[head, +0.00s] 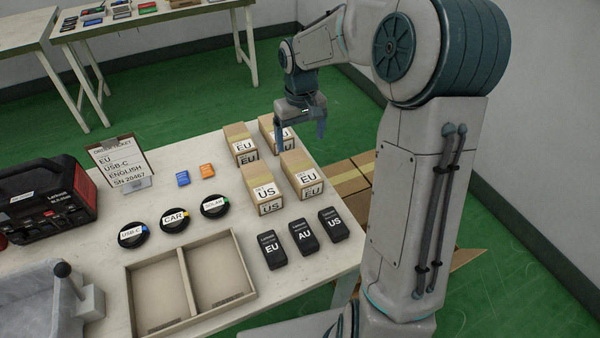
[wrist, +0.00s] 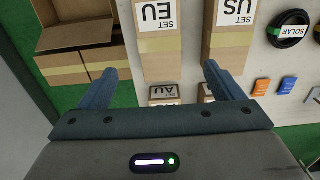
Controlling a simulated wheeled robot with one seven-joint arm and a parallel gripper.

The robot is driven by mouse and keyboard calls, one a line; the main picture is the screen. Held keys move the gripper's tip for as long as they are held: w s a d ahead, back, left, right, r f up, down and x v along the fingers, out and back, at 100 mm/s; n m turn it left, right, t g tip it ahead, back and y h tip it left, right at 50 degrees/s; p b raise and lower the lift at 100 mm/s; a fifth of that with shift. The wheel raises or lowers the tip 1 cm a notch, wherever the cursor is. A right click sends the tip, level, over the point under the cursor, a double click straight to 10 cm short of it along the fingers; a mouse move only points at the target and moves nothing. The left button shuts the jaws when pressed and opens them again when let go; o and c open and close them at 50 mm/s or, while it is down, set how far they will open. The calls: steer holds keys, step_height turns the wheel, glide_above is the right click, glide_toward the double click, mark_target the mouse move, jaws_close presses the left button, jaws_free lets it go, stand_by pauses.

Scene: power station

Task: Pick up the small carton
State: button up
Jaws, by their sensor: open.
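Four tan cartons with white labels stand on the table; I cannot tell which one is the task's small carton. In the head view they are a back-left carton (head: 239,138), a back-right carton (head: 268,123) partly hidden by my gripper, a US carton (head: 265,189) and an EU carton (head: 302,176). My gripper (head: 302,126) is open and empty, above and beside the back-right carton. In the wrist view, an AU carton (wrist: 165,91) shows between the fingers (wrist: 164,74), close to the palm. The EU carton (wrist: 160,60) and US carton (wrist: 228,52) lie beyond.
Three black adapters (head: 303,237), round discs (head: 174,219) and a divided tray (head: 188,275) are on the table. Blue (head: 183,178) and orange (head: 207,171) cards lie left of the cartons. Open boxes (head: 350,178) stand on the floor beyond the table's right edge.

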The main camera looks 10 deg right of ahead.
mark_target(301, 166)
step_height(301, 166, down, 13)
steer(key=c, duration=1.3)
